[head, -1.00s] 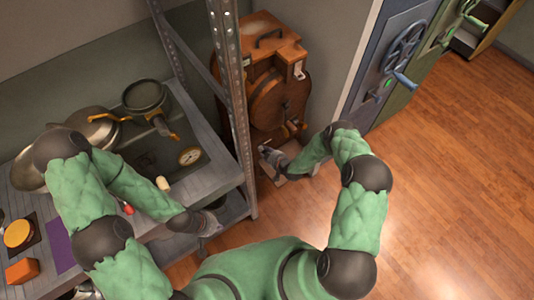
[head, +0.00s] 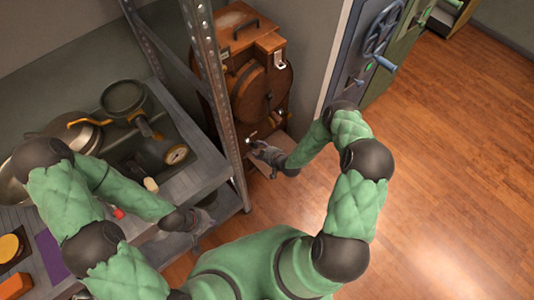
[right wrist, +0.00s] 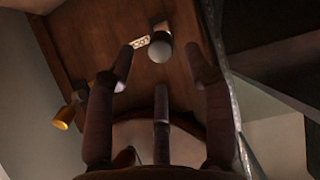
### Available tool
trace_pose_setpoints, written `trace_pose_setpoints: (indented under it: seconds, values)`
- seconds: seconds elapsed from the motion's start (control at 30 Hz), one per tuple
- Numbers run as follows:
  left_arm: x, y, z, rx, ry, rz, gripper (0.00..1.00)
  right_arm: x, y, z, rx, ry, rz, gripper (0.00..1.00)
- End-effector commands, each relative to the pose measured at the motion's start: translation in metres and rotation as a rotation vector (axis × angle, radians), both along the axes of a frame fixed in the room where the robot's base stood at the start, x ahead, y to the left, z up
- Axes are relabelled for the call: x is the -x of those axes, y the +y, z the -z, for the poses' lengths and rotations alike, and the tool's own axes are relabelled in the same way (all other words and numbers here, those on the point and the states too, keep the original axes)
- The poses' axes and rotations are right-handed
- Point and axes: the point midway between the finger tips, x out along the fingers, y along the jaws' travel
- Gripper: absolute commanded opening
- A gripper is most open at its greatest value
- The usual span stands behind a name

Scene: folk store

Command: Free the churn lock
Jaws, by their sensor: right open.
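The brown wooden churn (head: 262,90) stands upright against the wall behind the metal shelf post, with a round drum front and a pale metal latch (head: 279,60) near its top. My right gripper (head: 262,151) is low in front of it, open and empty. In the right wrist view, the right fingers (right wrist: 162,68) are spread below a pale round knob (right wrist: 160,50) and a small brass plate (right wrist: 139,42) on brown wood. I cannot tell which fitting is the lock. My left gripper (head: 195,220) is beside the shelf's front edge; its fingers are too unclear to read.
The metal shelf post (head: 213,90) rises close left of the churn. The shelf holds pans (head: 124,97) and a round gauge (head: 176,154). A brass knob (right wrist: 64,117) shows in the right wrist view. A blue door with a handwheel (head: 382,35) stands right; the wooden floor is clear.

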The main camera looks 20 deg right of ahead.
Motion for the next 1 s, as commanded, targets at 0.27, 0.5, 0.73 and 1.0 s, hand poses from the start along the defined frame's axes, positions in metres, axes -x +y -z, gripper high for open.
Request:
trace_pose_setpoints:
  seconds: [0.27,0.5,0.73,1.0]
  values:
    - [0.0,0.0,0.0,0.0,0.0,0.0,0.0,0.032,-0.011,-0.023,0.0,0.002,0.002,0.53]
    - [0.0,0.0,0.0,0.0,0.0,0.0,0.0,0.044,-0.015,-0.031,0.001,0.003,0.0,0.53]
    - [0.0,0.0,0.0,0.0,0.0,0.0,0.0,0.045,-0.015,-0.031,0.0,0.002,-0.001,0.53]
    - [0.0,0.0,0.0,0.0,0.0,0.0,0.0,0.045,-0.015,-0.031,0.0,0.002,-0.001,0.53]
